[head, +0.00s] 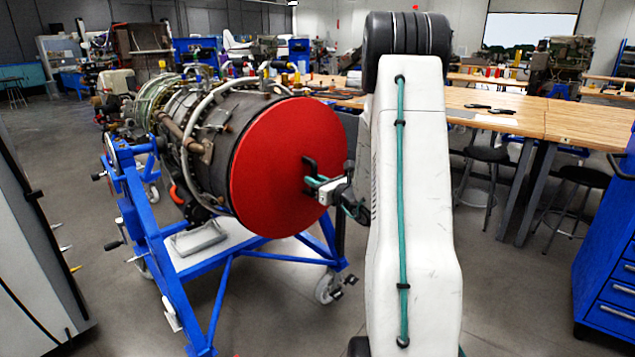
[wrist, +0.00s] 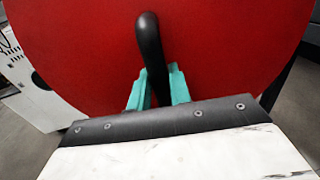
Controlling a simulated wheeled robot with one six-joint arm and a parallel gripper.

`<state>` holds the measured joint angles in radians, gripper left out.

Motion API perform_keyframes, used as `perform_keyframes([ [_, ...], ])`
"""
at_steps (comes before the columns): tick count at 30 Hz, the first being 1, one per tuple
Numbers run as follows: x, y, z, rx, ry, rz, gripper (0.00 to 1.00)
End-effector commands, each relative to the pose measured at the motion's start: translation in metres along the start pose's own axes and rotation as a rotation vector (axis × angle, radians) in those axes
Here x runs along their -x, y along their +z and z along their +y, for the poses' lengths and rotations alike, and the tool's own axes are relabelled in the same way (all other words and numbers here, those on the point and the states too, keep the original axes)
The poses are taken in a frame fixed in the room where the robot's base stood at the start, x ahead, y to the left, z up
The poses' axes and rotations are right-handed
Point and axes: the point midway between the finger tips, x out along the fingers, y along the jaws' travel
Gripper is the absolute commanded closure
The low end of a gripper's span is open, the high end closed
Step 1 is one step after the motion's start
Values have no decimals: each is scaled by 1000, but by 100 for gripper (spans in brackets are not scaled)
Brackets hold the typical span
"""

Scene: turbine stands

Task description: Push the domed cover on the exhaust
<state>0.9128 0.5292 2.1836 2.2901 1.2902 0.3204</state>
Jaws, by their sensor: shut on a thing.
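The domed cover is a large red disc (head: 280,165) at the near end of the turbine's exhaust (head: 225,155) in the head view. It sits at or against the exhaust rim; I cannot tell whether it is fully seated. In the wrist view the red cover (wrist: 75,50) fills most of the picture, with its black handle (wrist: 149,45) upright in the middle. My gripper (wrist: 158,90) has teal fingers on both sides of the handle and is shut on it. In the head view my gripper (head: 318,182) reaches the cover's handle from the right, partly behind my arm.
The turbine rests on a blue wheeled stand (head: 150,220) with a caster (head: 327,288) below the cover. Wooden workbenches (head: 500,110) with stools (head: 485,165) stand at the right. A blue drawer cabinet (head: 610,250) is at the right edge. A pale cabinet (head: 30,260) is at the left.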

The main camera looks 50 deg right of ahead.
Motion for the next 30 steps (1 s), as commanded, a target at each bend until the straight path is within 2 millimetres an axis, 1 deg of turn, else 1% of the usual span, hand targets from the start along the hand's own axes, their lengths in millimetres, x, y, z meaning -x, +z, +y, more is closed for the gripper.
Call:
perform_keyframes([
  [1,-6,4,0,6,4,-7,100],
  [10,-6,4,0,7,4,-8,100],
  [11,-6,4,0,7,4,-8,75],
  [12,-6,4,0,7,4,-8,64],
  [13,-6,4,0,6,3,-7,55],
  [19,-3,3,-3,4,-1,-5,55],
  [20,-3,1,-2,3,-1,-2,50],
  [21,-2,1,-3,3,-2,-2,48],
  [30,0,1,-2,2,-1,-2,48],
])
